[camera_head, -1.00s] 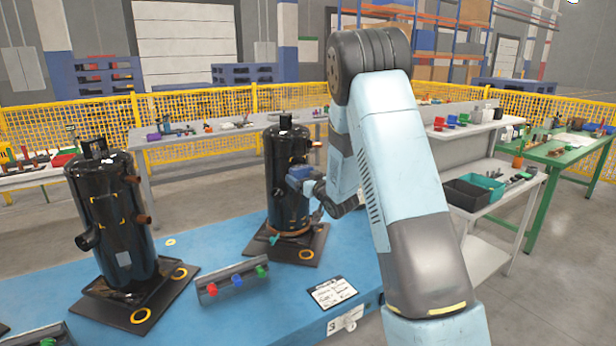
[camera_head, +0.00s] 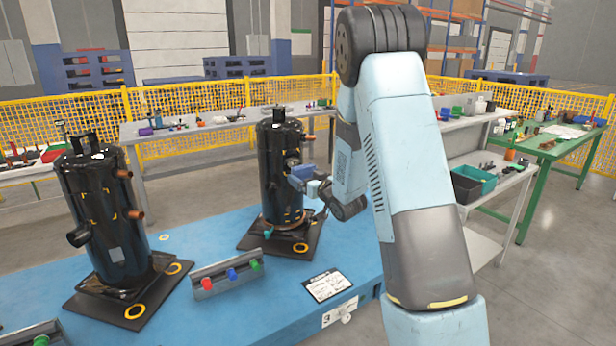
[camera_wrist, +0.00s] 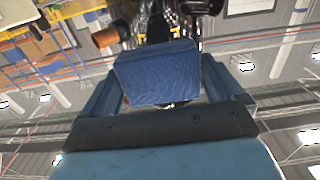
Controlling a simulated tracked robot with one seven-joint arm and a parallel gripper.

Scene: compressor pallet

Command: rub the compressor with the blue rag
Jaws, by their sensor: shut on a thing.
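My gripper (camera_wrist: 166,98) is shut on the blue rag (camera_wrist: 158,72), which fills the space between its fingers in the wrist view. In the head view the rag (camera_head: 303,171) is a small blue patch at the right side of the farther black compressor (camera_head: 284,198). That compressor stands upright on a dark base plate on the blue pallet. In the wrist view its dark body and a copper stub (camera_wrist: 105,38) show just past the rag. I cannot tell whether the rag touches the compressor. Part of the gripper is hidden behind my arm.
A second black compressor (camera_head: 103,217) stands at the left of the blue pallet (camera_head: 205,318). A rack with red, blue and green knobs (camera_head: 228,276) and a label card (camera_head: 327,286) lie in front. Benches and a yellow fence (camera_head: 200,140) stand behind.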

